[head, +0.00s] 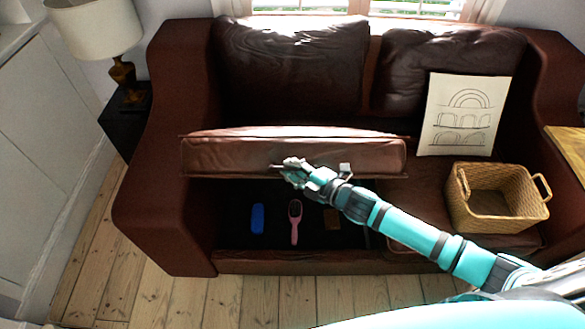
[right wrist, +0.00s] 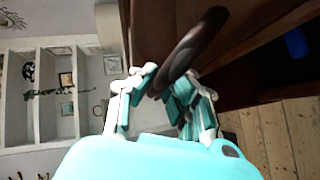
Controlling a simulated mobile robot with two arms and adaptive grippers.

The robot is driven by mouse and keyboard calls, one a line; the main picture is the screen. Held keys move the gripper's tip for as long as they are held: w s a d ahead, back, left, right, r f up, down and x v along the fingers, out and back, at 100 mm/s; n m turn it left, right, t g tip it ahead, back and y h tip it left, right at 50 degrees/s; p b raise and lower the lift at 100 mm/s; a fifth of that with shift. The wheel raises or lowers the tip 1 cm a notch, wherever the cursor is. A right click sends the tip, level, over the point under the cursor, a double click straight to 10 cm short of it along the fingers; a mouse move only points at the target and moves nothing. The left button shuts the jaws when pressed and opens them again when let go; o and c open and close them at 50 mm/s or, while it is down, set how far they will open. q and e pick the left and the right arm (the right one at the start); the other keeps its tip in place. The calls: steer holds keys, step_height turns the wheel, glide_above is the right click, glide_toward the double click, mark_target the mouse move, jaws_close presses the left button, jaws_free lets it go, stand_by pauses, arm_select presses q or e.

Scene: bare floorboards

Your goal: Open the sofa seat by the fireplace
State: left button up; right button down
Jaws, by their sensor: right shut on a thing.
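The dark red leather sofa (head: 165,190) stands against the wall under a window. Its left seat (head: 300,157) is raised and tilted, with its front edge up. The dark storage space (head: 230,203) below shows open. In it lie a blue case-like object (head: 257,219), a pink hairbrush (head: 295,222) and a small brown item (head: 332,218). My right gripper (head: 289,170) is at the middle of the raised seat's front edge. In the right wrist view, its fingers (right wrist: 158,92) are shut on a dark curved handle (right wrist: 197,42). My left gripper is out of view.
A wicker basket (head: 507,214) sits on the right seat, with an arch drawing (head: 460,125) leaning behind it. A lamp (head: 95,28) stands on a black side table (head: 118,128) at left. A wooden tabletop (head: 572,150) is at right. Bare floorboards (head: 120,275) lie in front.

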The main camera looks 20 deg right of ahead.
steer(key=shift+a+r, duration=0.1)
steer(key=c, duration=1.4)
jaws_free()
steer(key=shift+s, duration=0.1)
steer(key=shift+o, duration=0.2)
steer(key=v, duration=1.2)
steer(key=s+d+f+m+g+h, duration=0.1)
steer(key=s+d+f+m+h, duration=0.2)
steer(key=f, duration=0.5)
steer(key=d+f+m+g+h, duration=0.1)
steer(key=d+f+m, duration=0.3)
steer(key=f, duration=0.5)
steer(key=s+d+f+m+g+h, duration=0.1)
steer(key=s+d+f+m+h, duration=0.2)
steer(key=f, duration=0.5)
steer(key=s+f+m+g+h, duration=0.1)
steer(key=s+f+m+g, duration=0.35)
steer(key=s+f, duration=0.85)
steer(key=s+a+f+m+g, duration=0.2)
steer(key=s+a+f, duration=0.1)
steer(key=s, duration=0.6)
steer(key=s+a+f+m+g, duration=0.2)
steer(key=s+f, duration=0.4)
steer(key=s, duration=0.3)
steer(key=shift+s+a, duration=0.25)
steer(key=shift+a, duration=0.6)
